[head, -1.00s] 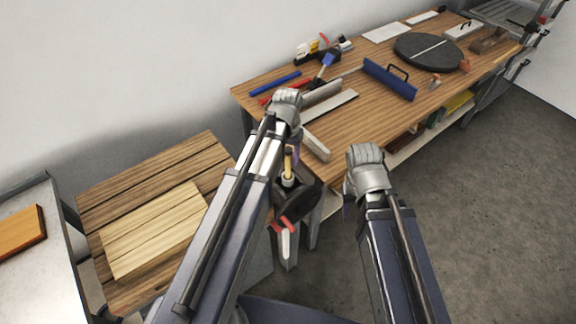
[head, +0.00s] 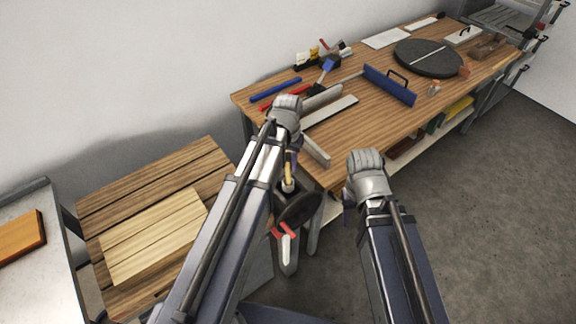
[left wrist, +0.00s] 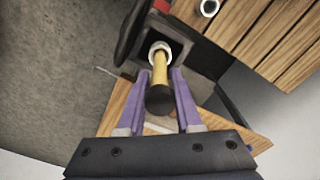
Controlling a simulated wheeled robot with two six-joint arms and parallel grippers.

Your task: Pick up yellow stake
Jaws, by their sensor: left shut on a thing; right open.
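The yellow stake (left wrist: 160,75) has a dark end facing the left wrist camera and a pale collar (left wrist: 160,49) around its far part, at a dark square holder (left wrist: 185,40). In the head view the stake (head: 288,168) shows as a short upright yellow rod below my left wrist. My left gripper (left wrist: 159,105) has its purple fingers on either side of the stake and is shut on it; its fingers (head: 291,150) show only partly in the head view. My right gripper (head: 366,178) is apart from the stake, empty beside the bench's front edge; its fingers are mostly hidden.
A wooden workbench (head: 385,118) holds a blue handled tool (head: 388,85), a dark round plate (head: 427,58) and several other tools. A slatted wooden table (head: 150,180) stands left.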

